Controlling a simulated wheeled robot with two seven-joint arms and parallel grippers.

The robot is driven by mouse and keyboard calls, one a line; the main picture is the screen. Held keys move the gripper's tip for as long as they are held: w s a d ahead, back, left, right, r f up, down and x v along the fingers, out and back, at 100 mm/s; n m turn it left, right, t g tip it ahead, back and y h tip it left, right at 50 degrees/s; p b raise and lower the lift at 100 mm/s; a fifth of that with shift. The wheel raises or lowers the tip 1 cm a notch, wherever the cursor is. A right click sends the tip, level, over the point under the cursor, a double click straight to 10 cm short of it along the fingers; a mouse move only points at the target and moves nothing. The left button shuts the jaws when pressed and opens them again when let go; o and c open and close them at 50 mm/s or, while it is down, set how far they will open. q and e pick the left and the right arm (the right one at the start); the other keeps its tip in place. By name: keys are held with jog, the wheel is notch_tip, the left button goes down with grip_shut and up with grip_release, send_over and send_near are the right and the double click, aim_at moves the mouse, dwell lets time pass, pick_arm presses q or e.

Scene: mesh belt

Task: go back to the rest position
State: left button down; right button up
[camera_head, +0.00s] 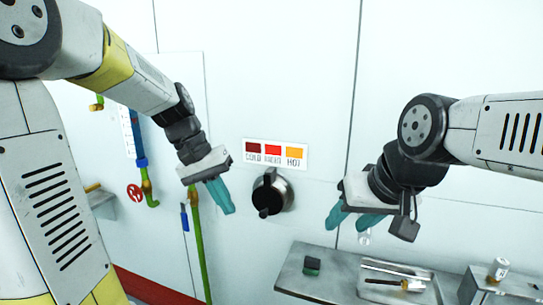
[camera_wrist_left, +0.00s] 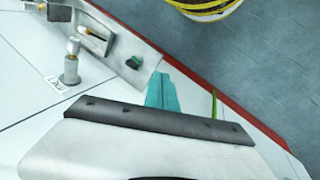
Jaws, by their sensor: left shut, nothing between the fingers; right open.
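My left gripper (camera_head: 222,196) hangs in front of the white wall, left of the dark rotary knob (camera_head: 272,193), with its teal fingers together and empty. Its shut fingers also show in the left wrist view (camera_wrist_left: 161,92). My right gripper (camera_head: 352,219) is to the right of the knob, above the shelf, with its teal fingers apart and nothing seen between them. The knob sits below a label plate (camera_head: 276,154) with dark red, red and orange patches marked COLD, WARM and HOT. Neither gripper appears to touch the knob.
A grey shelf (camera_head: 325,268) below holds a small dark green block (camera_head: 312,266) and a tray (camera_head: 398,282) with tools. A small bottle (camera_head: 498,269) stands at the right. Green pipes (camera_head: 197,240) and a red valve wheel (camera_head: 135,192) are at the left.

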pick_arm(q)
jog(key=s+a+r+t+y, duration=0.1)
jog(key=s+a+t, duration=0.1)
jog(key=s, duration=0.4)
jog(key=s+a+r+t+y, duration=0.1)
jog(key=s+r+t, duration=0.1)
jog(key=s+t, duration=0.2)
jog(key=shift+s+a, duration=0.35)
jog(key=shift+s, duration=0.5)
jog(key=shift+r, duration=0.1)
